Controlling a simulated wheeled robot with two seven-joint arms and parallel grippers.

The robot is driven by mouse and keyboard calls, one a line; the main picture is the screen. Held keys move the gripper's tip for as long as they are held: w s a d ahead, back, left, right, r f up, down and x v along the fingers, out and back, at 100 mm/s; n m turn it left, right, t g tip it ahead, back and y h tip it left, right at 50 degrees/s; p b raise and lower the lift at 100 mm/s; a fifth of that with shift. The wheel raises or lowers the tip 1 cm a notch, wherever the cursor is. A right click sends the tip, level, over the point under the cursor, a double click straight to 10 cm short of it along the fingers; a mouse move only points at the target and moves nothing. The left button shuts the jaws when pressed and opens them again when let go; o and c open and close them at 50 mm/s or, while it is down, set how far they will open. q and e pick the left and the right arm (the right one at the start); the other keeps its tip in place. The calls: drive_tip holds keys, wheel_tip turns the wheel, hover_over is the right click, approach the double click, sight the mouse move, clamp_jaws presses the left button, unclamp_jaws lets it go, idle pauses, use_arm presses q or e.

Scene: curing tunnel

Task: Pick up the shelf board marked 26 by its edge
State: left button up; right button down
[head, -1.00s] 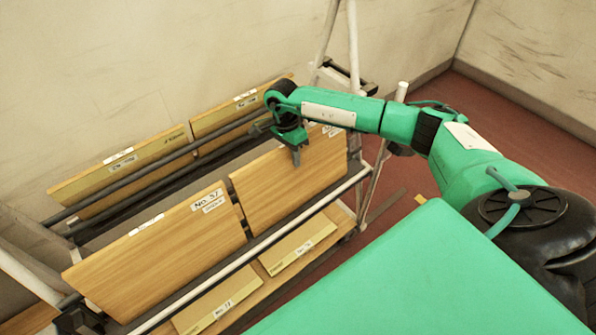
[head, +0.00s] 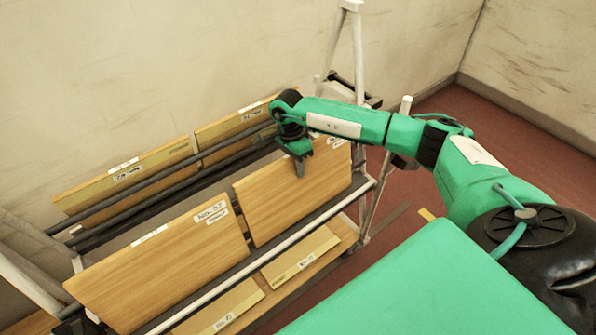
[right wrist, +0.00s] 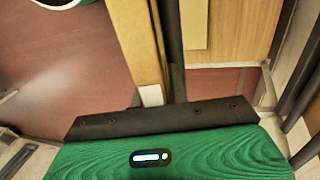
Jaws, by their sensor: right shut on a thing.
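A wooden shelf board (head: 290,205) leans in the right front place of the rack. The white label (head: 337,142) near its top right corner is too small to read, so I cannot confirm the number 26. My right gripper (head: 299,163) is shut on this board's upper edge, one finger showing on its front face. In the right wrist view, the board's edge (right wrist: 140,45) runs down to the dark jaw plate of my right gripper (right wrist: 165,118); the contact itself is hidden. The board still appears to rest in the rack. My left gripper is not in view.
A second board (head: 160,265) with labels stands close on the left, a narrow gap between. More boards (head: 125,178) stand behind dark rails (head: 150,190), and others lie on a lower level. A pale rack post (head: 382,180) stands just right of the held board.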

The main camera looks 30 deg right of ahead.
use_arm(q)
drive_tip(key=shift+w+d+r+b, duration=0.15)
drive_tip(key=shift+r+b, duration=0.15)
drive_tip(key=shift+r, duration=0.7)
use_arm(e)
drive_tip(key=s+v, duration=0.2)
drive_tip(key=v, duration=0.7)
drive_tip(key=s+v, duration=0.2)
drive_tip(key=v, duration=0.8)
drive_tip(key=shift+d+r, duration=0.15)
drive_tip(key=shift+r, duration=0.25)
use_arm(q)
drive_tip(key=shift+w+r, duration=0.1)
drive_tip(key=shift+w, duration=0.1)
